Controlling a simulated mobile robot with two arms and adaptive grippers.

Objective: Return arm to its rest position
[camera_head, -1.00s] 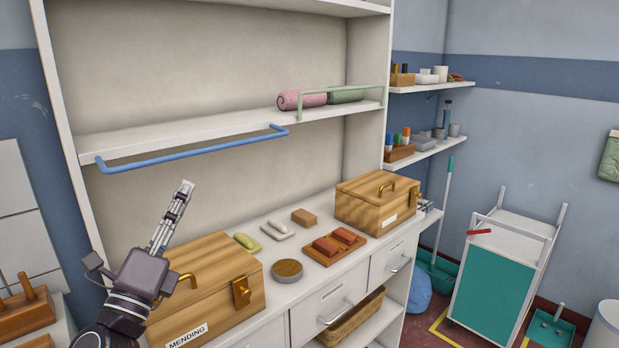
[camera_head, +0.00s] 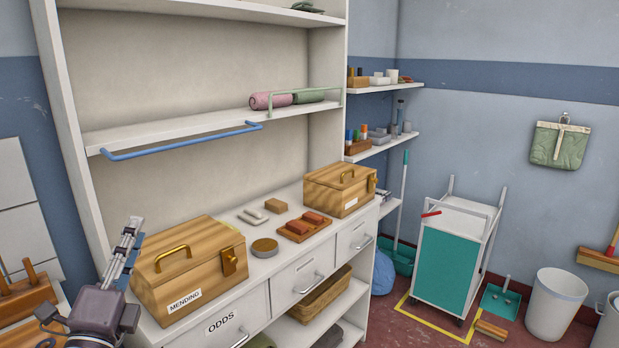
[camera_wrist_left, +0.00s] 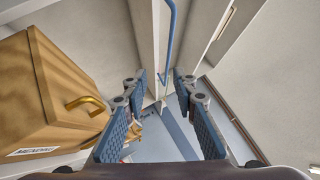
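My left gripper (camera_head: 128,248) is at the lower left of the head view, pointing up, just left of the wooden box labelled MENDING (camera_head: 190,272). In the left wrist view its two blue-padded fingers (camera_wrist_left: 160,88) stand apart with nothing held between them. The MENDING box (camera_wrist_left: 48,95) is on the left there, apart from the fingers. The blue rail (camera_wrist_left: 168,40) of the shelf shows beyond the fingertips. My right gripper is in neither view.
The counter (camera_head: 225,293) holds a round tin (camera_head: 264,248), soap bars, a small tray (camera_head: 304,229) and a second wooden box (camera_head: 340,190). The blue rail (camera_head: 180,140) runs along the shelf above. A teal cart (camera_head: 447,262) and white bin (camera_head: 556,304) stand at right on the floor.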

